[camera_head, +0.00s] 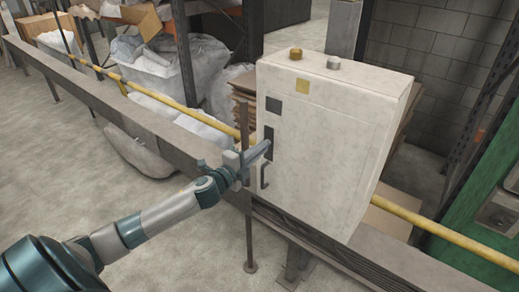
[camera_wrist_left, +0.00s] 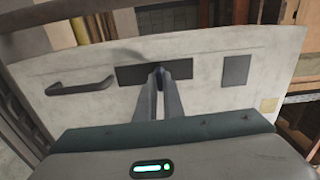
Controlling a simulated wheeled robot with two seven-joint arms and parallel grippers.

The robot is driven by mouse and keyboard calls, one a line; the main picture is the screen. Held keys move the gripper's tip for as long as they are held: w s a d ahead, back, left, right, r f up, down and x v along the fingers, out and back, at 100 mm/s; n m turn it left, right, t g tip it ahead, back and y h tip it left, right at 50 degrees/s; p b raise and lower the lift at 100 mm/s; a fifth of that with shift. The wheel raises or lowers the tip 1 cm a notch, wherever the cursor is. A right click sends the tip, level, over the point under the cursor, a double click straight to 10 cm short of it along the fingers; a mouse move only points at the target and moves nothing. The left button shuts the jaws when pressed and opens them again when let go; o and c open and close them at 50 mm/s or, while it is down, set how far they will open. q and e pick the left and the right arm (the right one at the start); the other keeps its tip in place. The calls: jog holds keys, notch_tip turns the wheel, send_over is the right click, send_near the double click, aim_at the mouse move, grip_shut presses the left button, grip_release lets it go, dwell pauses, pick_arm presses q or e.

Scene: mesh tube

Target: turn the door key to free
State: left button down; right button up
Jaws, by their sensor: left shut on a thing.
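A pale cabinet (camera_head: 325,140) stands with its door facing me. A dark lock plate (camera_head: 269,138) is on the door; it also shows in the left wrist view (camera_wrist_left: 183,69). My left gripper (camera_head: 266,150) reaches the plate from the left. In the left wrist view its two fingertips (camera_wrist_left: 159,72) are close together at the middle of the plate, shut on the key. The key is almost wholly hidden between the fingers, so I cannot tell its angle. The door looks closed. My right gripper is not in view.
A dark door handle (camera_head: 264,176) is below the lock plate. A dark square (camera_head: 273,105) and a tan label (camera_head: 302,86) are above it. A yellow rail (camera_head: 180,106) and a grey beam run behind my arm. Bare floor lies at the front left.

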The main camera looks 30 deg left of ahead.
pick_arm(q)
jog(key=shift+m, duration=0.3)
jog(key=c, duration=1.9)
grip_release()
jog(key=shift+o, duration=0.2)
jog(key=shift+s, duration=0.15)
